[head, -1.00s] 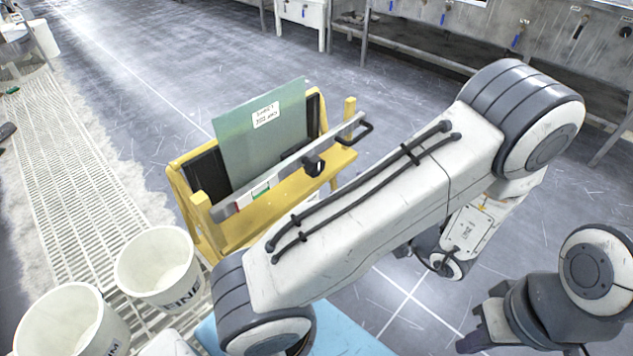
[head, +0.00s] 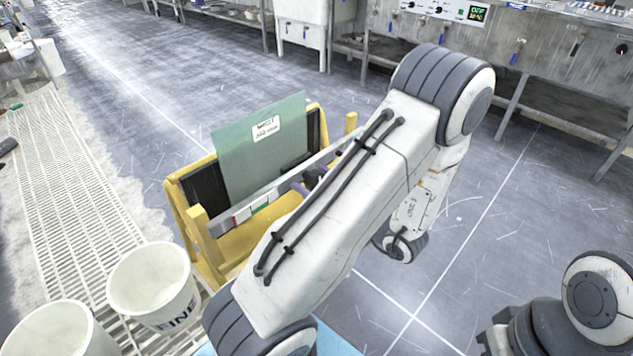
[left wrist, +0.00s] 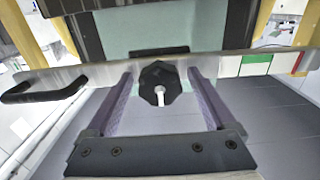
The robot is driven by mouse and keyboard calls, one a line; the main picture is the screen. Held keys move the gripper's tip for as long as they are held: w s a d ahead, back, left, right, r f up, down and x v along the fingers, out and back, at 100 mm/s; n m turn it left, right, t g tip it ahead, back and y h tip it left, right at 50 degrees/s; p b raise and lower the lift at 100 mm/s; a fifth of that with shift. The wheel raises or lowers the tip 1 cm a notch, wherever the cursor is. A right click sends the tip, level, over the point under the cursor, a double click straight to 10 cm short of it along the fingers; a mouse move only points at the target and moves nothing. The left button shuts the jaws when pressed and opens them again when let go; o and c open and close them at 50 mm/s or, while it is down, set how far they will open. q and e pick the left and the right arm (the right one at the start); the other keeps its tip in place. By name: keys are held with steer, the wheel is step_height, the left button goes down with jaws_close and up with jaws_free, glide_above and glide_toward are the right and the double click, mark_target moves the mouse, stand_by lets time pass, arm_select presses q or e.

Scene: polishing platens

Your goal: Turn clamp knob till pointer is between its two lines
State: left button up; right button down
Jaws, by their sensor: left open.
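The black clamp knob (left wrist: 159,82) sits on a grey metal bar (left wrist: 90,75) in the left wrist view. A pale stub (left wrist: 160,96) on it points down in that picture. The bar carries a white, green and red strip (left wrist: 257,62); I cannot make out a pointer or two lines there. My left gripper (left wrist: 160,75) is open, one purple finger on each side of the knob, with visible gaps. In the head view my left gripper (head: 307,183) is at the bar, mostly hidden by my forearm. My right gripper is not in view.
The yellow stand (head: 230,245) holds a labelled grey-green plate (head: 235,160) behind the bar. A black handle (left wrist: 45,90) juts from the bar. White buckets (head: 155,285) stand at front left, on pale grating. Steel benches line the back; floor between is clear.

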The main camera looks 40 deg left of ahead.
arm_select(q)
steer(key=c, duration=1.3)
steer(key=shift+r+m+p, duration=0.15)
steer(key=shift+m+p, duration=0.15)
steer(key=shift+p, duration=0.3)
steer(key=shift+c, duration=0.2)
steer(key=m+p, duration=0.6)
steer(key=p, duration=0.2)
steer(key=shift+r+p, duration=0.1)
steer(key=shift+p, duration=0.2)
steer(key=shift+f+m+p, duration=0.25)
steer(key=shift+m+p, duration=1.1)
steer(key=shift+m, duration=0.15)
steer(key=o, duration=1.3)
steer(key=shift+o, duration=0.2)
